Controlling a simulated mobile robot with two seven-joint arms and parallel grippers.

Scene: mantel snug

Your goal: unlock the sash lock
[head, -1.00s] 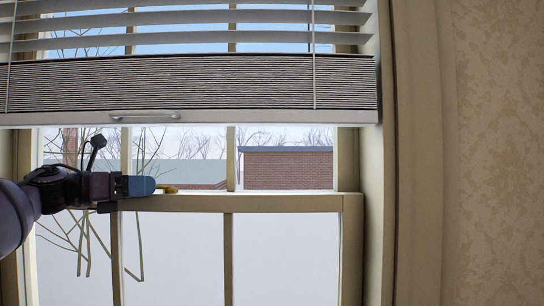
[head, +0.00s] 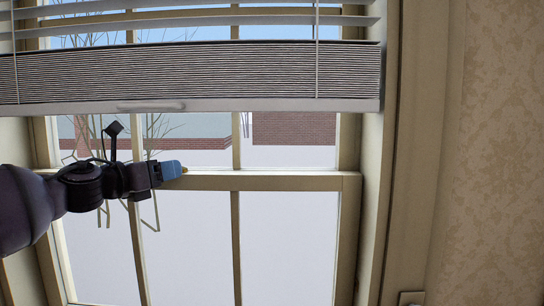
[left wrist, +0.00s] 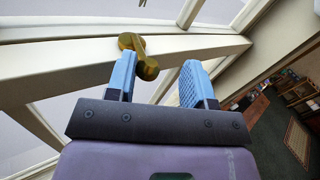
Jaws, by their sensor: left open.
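The sash lock (left wrist: 146,66) is a brass-coloured piece with a round pivot and a knobbed lever, on the window's meeting rail (head: 270,181). In the head view only a tiny yellow bit of it shows by the fingertips. My left gripper (head: 180,169) is at the rail, with blue fingers. In the left wrist view the left gripper (left wrist: 160,78) is open, and the lever's knob appears between the fingers, close to the left one. I cannot tell whether they touch. My right gripper is not in view.
A raised blind (head: 200,75) with a bottom rail hangs above my left arm. The window frame (head: 370,200) and a patterned wall (head: 500,150) lie to the right. The left wrist view also shows a room with shelves (left wrist: 298,92) and a rug (left wrist: 297,140).

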